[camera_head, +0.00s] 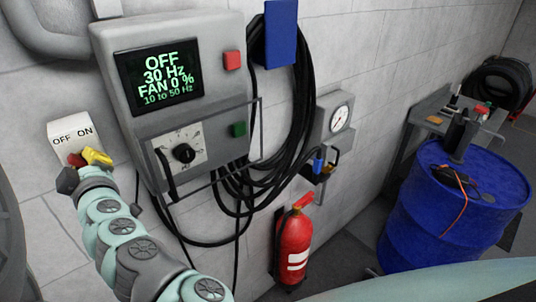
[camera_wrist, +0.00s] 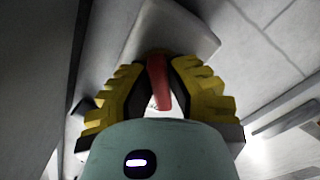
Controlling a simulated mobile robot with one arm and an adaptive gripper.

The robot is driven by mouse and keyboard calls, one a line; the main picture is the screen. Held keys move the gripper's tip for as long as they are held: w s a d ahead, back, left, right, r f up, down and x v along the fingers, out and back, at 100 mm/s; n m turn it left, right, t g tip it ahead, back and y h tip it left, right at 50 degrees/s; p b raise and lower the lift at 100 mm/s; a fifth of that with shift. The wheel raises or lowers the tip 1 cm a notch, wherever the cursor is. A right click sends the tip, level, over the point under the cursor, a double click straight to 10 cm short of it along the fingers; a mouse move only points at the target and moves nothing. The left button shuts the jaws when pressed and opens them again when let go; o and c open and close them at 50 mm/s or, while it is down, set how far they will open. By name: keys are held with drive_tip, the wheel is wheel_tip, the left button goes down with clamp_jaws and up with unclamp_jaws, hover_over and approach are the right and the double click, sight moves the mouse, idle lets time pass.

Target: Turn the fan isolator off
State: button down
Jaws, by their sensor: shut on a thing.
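The fan isolator is a small white wall box (camera_head: 68,131) marked OFF on the left and ON on the right, left of the grey control panel. Its red handle (camera_head: 75,159) shows low on the box, below the OFF side. My gripper (camera_head: 88,158) is at the box's lower edge with its yellow fingers around the handle. In the wrist view the red handle (camera_wrist: 158,82) sits between the two ridged yellow fingers of my gripper (camera_wrist: 157,88), which is shut on it. The pale box (camera_wrist: 190,28) is behind. The fingers partly hide the handle, so its exact angle is unclear.
The control panel (camera_head: 117,30) reads OFF, 30 Hz, FAN 0 %. A metal guard frame (camera_head: 261,125) sticks out from it beside my arm. Black cables (camera_head: 300,110) hang to its right. A fire extinguisher (camera_head: 294,243) and a blue drum (camera_head: 425,220) stand further right.

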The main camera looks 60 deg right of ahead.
drive_tip(key=shift+n, duration=0.5)
drive_tip(key=c, duration=0.9)
unclamp_jaws()
drive_tip(key=shift+c, duration=0.2)
